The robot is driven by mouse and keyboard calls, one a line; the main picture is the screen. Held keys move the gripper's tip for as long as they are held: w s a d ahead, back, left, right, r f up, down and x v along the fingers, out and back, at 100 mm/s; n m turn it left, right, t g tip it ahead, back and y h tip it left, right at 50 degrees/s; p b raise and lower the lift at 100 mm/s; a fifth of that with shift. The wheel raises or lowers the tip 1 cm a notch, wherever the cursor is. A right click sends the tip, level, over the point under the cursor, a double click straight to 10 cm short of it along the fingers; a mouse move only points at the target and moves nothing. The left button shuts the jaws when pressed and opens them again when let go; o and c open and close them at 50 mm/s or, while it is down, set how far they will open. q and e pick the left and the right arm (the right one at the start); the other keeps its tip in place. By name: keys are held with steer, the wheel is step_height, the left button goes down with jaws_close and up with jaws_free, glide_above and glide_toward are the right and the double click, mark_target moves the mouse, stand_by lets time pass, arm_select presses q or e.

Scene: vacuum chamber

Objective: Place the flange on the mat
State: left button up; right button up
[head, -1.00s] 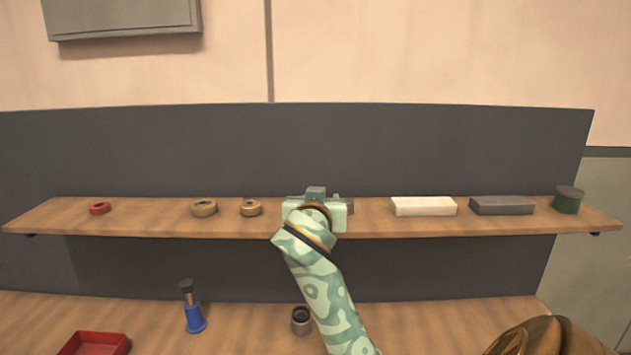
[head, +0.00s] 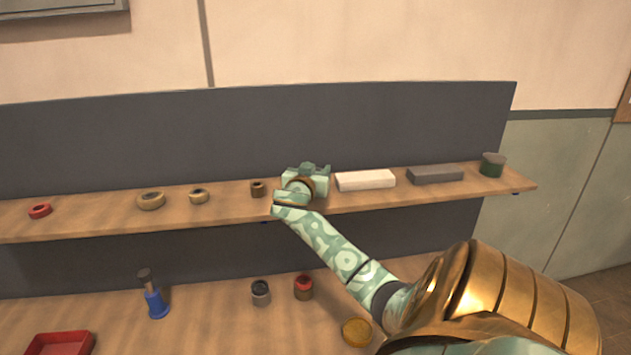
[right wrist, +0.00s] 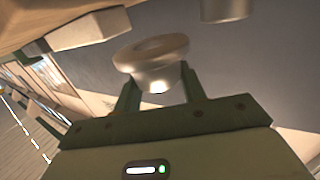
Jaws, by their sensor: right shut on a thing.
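My right gripper (head: 307,175) is at the back shelf, just left of the white block. In the right wrist view its two fingers (right wrist: 160,88) are shut on the flange (right wrist: 152,55), a pale metallic ring with a wide rim and a narrower collar. The rim stands out beyond the fingertips. In the head view the gripper hides the flange, and I cannot tell its height above the shelf. I cannot make out a mat in either view. My left gripper is not in view.
The shelf (head: 105,219) holds a red ring (head: 40,211), tan rings (head: 150,201), a small brown ring (head: 258,188), a white block (head: 365,180), a dark grey block (head: 435,174) and a green pot (head: 492,164). Below are a blue-based tool (head: 156,304) and red tray (head: 58,345).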

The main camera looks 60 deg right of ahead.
steer(key=shift+w+d+f, duration=0.1)
steer(key=shift+d+f, duration=0.15)
steer(key=shift+f, duration=0.05)
step_height(320, 180, down, 3)
steer(key=shift+d+f+p, duration=0.1)
steer(key=shift+d+p, duration=0.05)
steer(key=shift+p, duration=0.3)
steer(key=shift+f, duration=0.2)
steer(key=o, duration=1)
steer(key=shift+c, duration=0.2)
